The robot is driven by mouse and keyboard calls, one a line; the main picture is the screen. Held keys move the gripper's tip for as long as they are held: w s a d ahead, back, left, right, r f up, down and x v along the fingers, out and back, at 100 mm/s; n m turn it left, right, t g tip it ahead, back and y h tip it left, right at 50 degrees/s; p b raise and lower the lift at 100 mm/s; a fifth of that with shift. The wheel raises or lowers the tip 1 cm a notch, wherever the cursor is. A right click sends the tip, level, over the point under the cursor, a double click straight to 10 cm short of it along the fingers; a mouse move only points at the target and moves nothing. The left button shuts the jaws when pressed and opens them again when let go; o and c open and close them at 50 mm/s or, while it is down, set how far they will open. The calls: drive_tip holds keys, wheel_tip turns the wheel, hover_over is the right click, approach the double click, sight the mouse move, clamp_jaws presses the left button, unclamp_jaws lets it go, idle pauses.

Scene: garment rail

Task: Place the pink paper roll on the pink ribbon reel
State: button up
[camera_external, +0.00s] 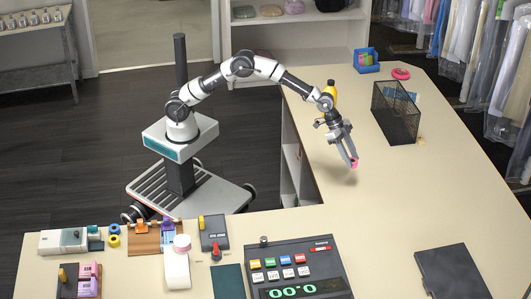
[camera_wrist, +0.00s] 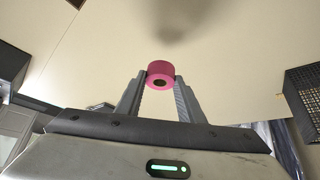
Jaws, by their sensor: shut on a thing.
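The pink paper roll (camera_external: 354,164) is between my gripper's fingertips (camera_external: 351,156), held above the near-left part of the right-hand counter. In the wrist view the roll (camera_wrist: 160,69) shows its dark core hole, with a finger on each side at the gripper's tips (camera_wrist: 160,82). My gripper is shut on it. A shadow below shows that it is clear of the counter. A flat pink ring, which looks like the pink ribbon reel (camera_external: 400,73), lies at the far end of the counter, well away from my gripper. The reel is not seen in the wrist view.
A black mesh basket (camera_external: 396,113) stands between my gripper and the far right edge. A yellow bottle (camera_external: 330,92) and a blue box (camera_external: 366,61) are at the back. A cash register (camera_external: 294,268) is in front. The counter's middle (camera_external: 410,195) is clear.

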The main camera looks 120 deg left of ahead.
drive_tip(key=shift+w+d+r, duration=0.1)
drive_tip(key=shift+d+r, duration=0.15)
drive_tip(key=shift+d, duration=0.05)
drive_tip(key=s+d+r+m+g+h, duration=0.1)
drive_tip(key=d+r+m, duration=0.15)
drive_tip(key=d, duration=1.05)
drive_tip(key=s+d+r+m+h, duration=0.1)
drive_tip(key=d+m+h, duration=0.15)
drive_tip(key=d, duration=1.15)
drive_tip(key=s+d+r+m+g+h, duration=0.1)
drive_tip(key=d+r+m, duration=0.15)
drive_tip(key=d, duration=1.05)
drive_tip(key=s+d+r+m+g+h+b, duration=0.15)
drive_tip(key=s+d+m, duration=0.45)
drive_tip(key=d, duration=1)
drive_tip(key=m+g, duration=0.2)
drive_tip(key=m, duration=0.1)
hover_over(179, 243)
drive_tip(key=a, duration=0.3)
drive_tip(key=shift+h, duration=0.3)
drive_tip(key=shift+s+d+f, duration=0.1)
drive_tip(key=shift+d+f, duration=0.05)
drive_tip(key=shift+f, duration=3)
